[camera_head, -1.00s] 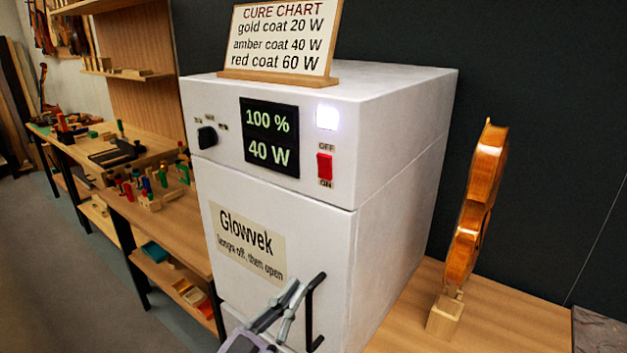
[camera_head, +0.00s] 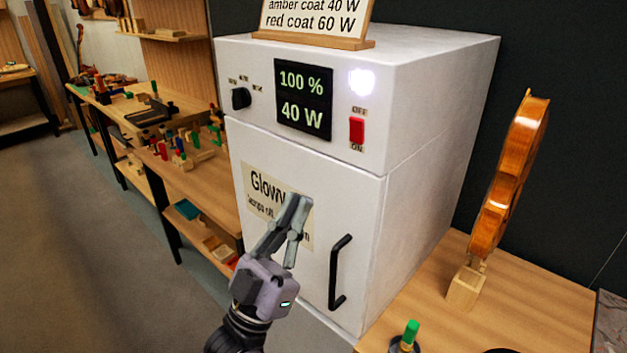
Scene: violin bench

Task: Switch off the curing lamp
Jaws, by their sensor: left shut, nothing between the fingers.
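The curing lamp cabinet (camera_head: 330,170) is a white box with a closed door. Its display (camera_head: 303,101) reads 100 % and 40 W. A white indicator light (camera_head: 361,82) glows on the upper right of its front. Below it is a red rocker switch (camera_head: 356,130), with OFF printed above and ON below. A black knob (camera_head: 240,98) sits left of the display. My left gripper (camera_head: 299,206) is shut and empty, in front of the door label, left of the black door handle (camera_head: 339,272) and below the switch. It hides part of the label. My right gripper is not in view.
A violin body (camera_head: 508,175) stands upright in a wooden block (camera_head: 466,288) on the bench right of the cabinet. A green-topped item (camera_head: 410,333) stands at the bench front. A cure chart (camera_head: 315,18) stands on top. A cluttered workbench (camera_head: 190,175) lies left.

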